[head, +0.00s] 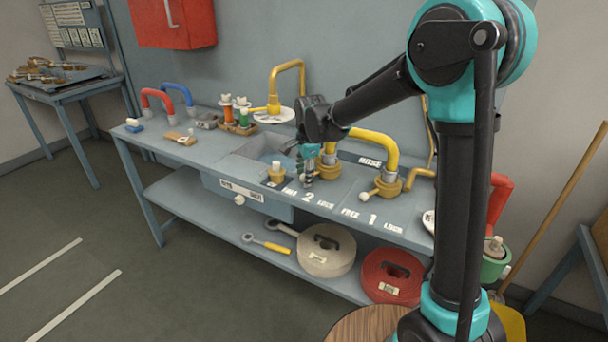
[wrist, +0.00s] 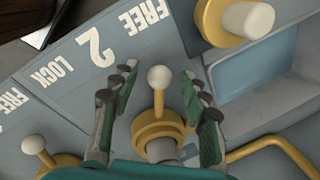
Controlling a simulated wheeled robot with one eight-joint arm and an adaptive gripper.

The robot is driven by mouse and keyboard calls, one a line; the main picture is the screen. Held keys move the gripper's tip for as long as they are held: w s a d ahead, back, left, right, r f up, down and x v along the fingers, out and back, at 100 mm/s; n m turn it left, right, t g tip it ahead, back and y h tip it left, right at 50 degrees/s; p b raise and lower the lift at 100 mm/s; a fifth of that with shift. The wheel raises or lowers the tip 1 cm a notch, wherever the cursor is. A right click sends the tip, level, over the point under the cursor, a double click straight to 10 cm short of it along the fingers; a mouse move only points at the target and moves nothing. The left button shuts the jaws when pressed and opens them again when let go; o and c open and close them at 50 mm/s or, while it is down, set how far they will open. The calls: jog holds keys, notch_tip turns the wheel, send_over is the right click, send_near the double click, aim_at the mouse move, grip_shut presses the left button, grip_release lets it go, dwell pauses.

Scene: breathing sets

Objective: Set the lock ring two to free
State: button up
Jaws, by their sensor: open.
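Lock ring two (wrist: 150,132) is a brass-yellow collar with a short lever ending in a white ball knob (wrist: 158,78). In the wrist view the lever points up the picture, roughly toward the word FREE (wrist: 145,18) and away from LOCK (wrist: 52,74). I see gaps, and cannot tell any contact.
Lock ring one (head: 388,185) stands to the right with its own lever; it also shows in the wrist view (wrist: 62,163). A brass fitting with a pale knob (head: 276,173) stands by the sink (head: 258,150).

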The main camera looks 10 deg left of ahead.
notch_tip(320, 180, up, 12)
jog(key=s+d, duration=0.1)
jog(key=s, duration=0.1)
dwell(0.4)
jog(key=shift+d+f, duration=0.1)
